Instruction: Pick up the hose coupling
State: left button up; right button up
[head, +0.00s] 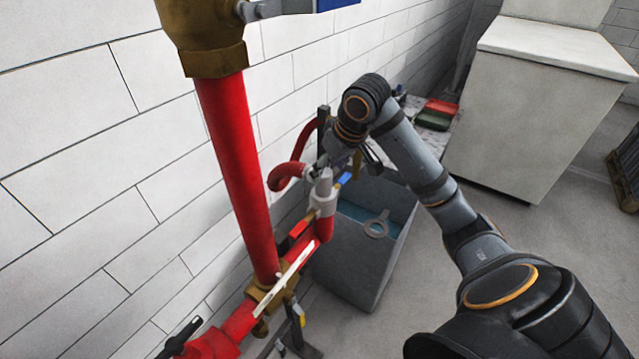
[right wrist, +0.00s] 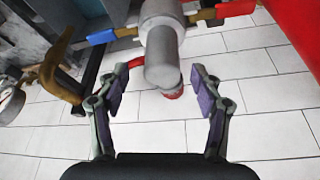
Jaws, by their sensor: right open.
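A grey cylindrical fitting, which looks like the hose coupling (head: 323,194), sits upright at the end of the red pipe in the head view. In the right wrist view the grey coupling (right wrist: 161,48) points toward the camera, with its narrower end between my fingertips. My right gripper (head: 343,158) is just above and behind it in the head view, partly hidden by its own wrist. In the right wrist view my right gripper (right wrist: 161,84) is open, one finger on each side, with gaps to the coupling. My left gripper is not in view.
A red hose (head: 283,178) curves beside the coupling, close to the tiled wall. A thick red pipe (head: 238,170) stands to the left. A grey bin (head: 355,255) is below, with a spanner-like ring tool (head: 376,228) at its opening. Open floor lies right of the bin.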

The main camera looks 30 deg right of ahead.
aim_at(323, 181)
jog(key=shift+w+a+f+p, duration=0.1)
jog(key=shift+w+f+p, duration=0.3)
jog(key=shift+f+p, duration=0.25)
jog(key=shift+w+a+f+p, duration=0.15)
jog(key=shift+f+p, duration=0.4)
jog(key=shift+p, duration=0.1)
jog(key=shift+x, duration=1.15)
jog(key=shift+f, duration=0.1)
jog(key=c, duration=1)
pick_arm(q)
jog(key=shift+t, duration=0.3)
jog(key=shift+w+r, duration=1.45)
pick_arm(e)
grip_shut()
